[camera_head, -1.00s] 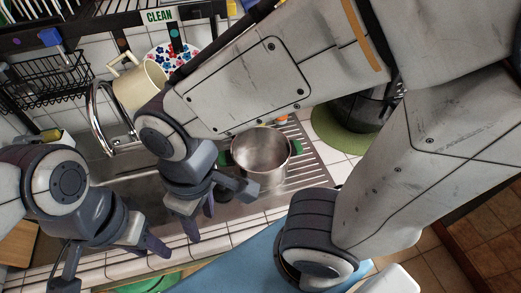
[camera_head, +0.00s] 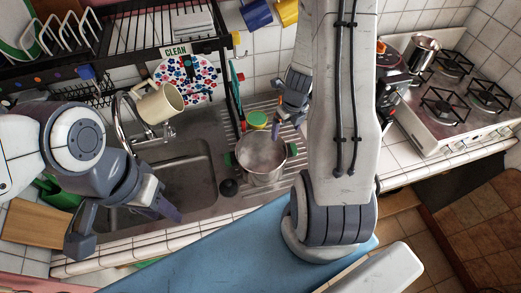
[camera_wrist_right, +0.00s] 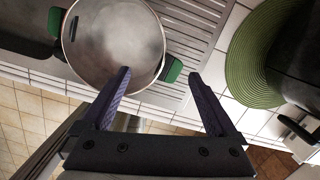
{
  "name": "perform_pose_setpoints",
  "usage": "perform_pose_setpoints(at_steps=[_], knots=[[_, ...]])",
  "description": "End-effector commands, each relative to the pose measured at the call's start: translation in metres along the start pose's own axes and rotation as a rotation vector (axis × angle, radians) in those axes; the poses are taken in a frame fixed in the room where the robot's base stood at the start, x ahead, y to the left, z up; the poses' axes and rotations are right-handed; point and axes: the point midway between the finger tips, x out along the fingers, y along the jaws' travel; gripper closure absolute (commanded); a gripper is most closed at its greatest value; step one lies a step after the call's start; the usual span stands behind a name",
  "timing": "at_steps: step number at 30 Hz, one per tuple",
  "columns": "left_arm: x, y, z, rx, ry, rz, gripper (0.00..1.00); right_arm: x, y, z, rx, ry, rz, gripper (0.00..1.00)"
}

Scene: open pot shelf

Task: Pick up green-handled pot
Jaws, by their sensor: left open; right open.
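The steel pot (camera_head: 262,158) with green handles stands upright and open on the ribbed drainboard, right of the sink basin. One green handle (camera_head: 292,149) is on its right, the other on its left. My right gripper (camera_head: 277,122) is open and empty near the pot's far right side, partly hidden by its own arm. In the right wrist view the pot (camera_wrist_right: 113,42) lies ahead, and its near green handle (camera_wrist_right: 171,69) appears between the open fingers (camera_wrist_right: 160,76). Contact cannot be told. My left gripper (camera_head: 124,222) is open and empty over the sink's front left edge.
A stove (camera_head: 455,95) stands at the right. A green-lidded item (camera_head: 257,119) sits behind the pot. A green round mat (camera_wrist_right: 262,60) lies right of the drainboard in the wrist view.

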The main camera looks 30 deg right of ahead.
Motion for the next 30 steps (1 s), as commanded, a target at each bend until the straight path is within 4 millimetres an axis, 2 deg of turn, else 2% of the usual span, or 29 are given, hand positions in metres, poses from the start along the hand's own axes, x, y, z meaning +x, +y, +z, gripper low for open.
perform_pose_setpoints(at_steps=[1, 3, 6, 15, 23, 30], knots=[[-0.007, 0.001, 0.0, 0.0, 0.0, 0.0, 0.58, 0.0, -0.012, -0.006, 0.097, 0.006, -0.009, 0.06], [-0.008, 0.001, 0.0, 0.0, 0.0, 0.0, 0.58, 0.005, -0.022, -0.011, 0.187, 0.008, -0.019, 0.06], [-0.003, 0.0, 0.0, 0.001, 0.0, 0.0, 0.58, 0.013, -0.027, -0.014, 0.241, 0.008, -0.025, 0.06], [0.033, -0.002, 0.002, 0.003, -0.001, 0.0, 0.58, 0.056, -0.027, -0.014, 0.239, 0.008, -0.025, 0.06], [0.044, -0.003, 0.003, 0.004, 0.0, 0.0, 0.58, 0.069, -0.026, -0.015, 0.237, 0.007, -0.025, 0.06], [0.075, -0.005, 0.004, -0.001, 0.0, 0.0, 0.58, 0.099, -0.022, -0.019, 0.236, 0.007, -0.025, 0.06]])
